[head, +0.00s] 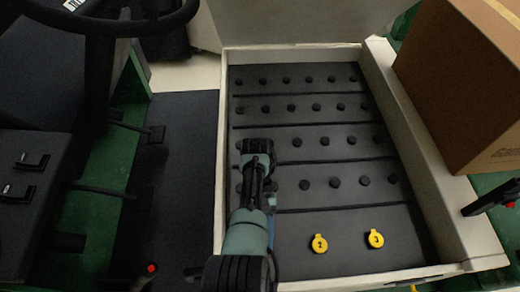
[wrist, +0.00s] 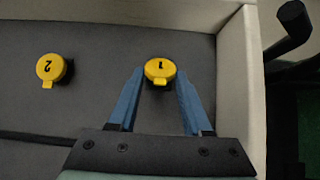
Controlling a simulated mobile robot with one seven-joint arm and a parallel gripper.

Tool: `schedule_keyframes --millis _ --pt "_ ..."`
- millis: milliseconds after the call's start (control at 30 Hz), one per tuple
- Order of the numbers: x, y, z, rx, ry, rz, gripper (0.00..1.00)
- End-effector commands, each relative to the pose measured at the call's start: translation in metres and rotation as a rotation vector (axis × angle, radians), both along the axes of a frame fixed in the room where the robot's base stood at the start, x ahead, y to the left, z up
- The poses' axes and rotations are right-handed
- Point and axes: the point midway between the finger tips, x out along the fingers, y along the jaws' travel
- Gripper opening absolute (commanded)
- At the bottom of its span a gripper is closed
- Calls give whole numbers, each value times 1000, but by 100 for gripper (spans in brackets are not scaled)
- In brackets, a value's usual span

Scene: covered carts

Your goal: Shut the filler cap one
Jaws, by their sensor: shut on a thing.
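Filler cap one (wrist: 160,68) is a round yellow cap with a black 1 and a small tab, over a dark neck, in the wrist view. My gripper (wrist: 159,76) has its two blue fingers on either side of it, shut on it. I cannot tell from this angle whether the cap is fully down. In the head view my arm hides cap one and the fingertips. A like yellow cap marked 2 (wrist: 49,69) is to the left in the wrist view; it also shows in the head view (head: 319,244).
Another yellow cap (head: 375,239) stands right of cap 2. Rows of black knobs (head: 336,182) cover the panel behind. A pale raised rim (wrist: 232,70) runs close beside cap one. A cardboard box (head: 465,80) stands at the right, a steering wheel (head: 140,24) at upper left.

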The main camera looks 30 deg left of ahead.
Motion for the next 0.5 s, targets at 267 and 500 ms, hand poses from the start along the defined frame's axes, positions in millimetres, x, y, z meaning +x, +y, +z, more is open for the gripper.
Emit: schedule_keyframes --millis 267,500 --pt "4 2 -14 -61 86 0 0" --pt "5 3 -16 -98 144 0 0"
